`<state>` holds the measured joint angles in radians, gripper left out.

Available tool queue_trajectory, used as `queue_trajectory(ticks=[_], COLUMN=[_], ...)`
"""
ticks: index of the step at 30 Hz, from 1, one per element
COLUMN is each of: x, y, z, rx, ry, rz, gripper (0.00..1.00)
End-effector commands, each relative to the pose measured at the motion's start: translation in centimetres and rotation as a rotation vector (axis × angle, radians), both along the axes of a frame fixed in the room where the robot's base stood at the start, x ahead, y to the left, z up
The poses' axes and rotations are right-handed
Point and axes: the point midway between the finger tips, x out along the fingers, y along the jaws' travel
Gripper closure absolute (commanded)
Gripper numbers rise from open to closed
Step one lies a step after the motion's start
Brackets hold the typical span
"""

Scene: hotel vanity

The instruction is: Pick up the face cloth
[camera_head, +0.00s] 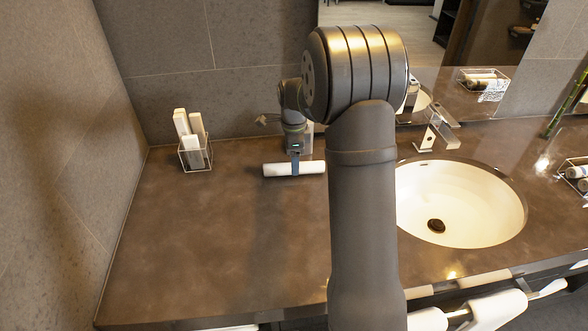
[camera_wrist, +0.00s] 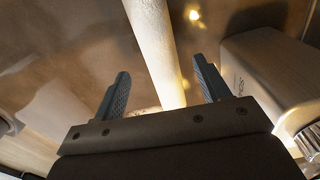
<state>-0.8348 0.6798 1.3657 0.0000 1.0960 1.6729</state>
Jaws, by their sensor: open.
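The face cloth (camera_head: 311,168) is a white roll lying crosswise on the brown counter, left of my arm in the head view. My gripper (camera_head: 295,165) is right over the roll, pointing down, with a finger overlapping its middle. In the wrist view the roll (camera_wrist: 152,42) runs lengthwise between the two open fingers of my gripper (camera_wrist: 162,80), with a gap on each side. I cannot tell how far down the fingers reach beside it. The roll's near end is hidden behind the gripper body.
A beige box (camera_wrist: 268,72) stands close to the right finger in the wrist view. A wire holder (camera_head: 195,158) with white bottles stands at the back left. A white sink (camera_head: 470,200) with a faucet (camera_head: 437,130) is right of my arm. The front left counter is clear.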

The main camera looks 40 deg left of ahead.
Motion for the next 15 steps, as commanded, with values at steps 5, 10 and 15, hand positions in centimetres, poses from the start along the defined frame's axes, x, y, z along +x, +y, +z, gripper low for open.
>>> queue_trajectory(ticks=[5,10,15], x=[0.0,0.0,0.0], y=[0.0,0.0,0.0], z=[-2.4,-2.8,-2.8], rx=[-0.001,0.0,-0.001], ry=[0.001,0.0,0.001], rz=[0.001,0.001,0.001], gripper=[0.31,0.31,0.41])
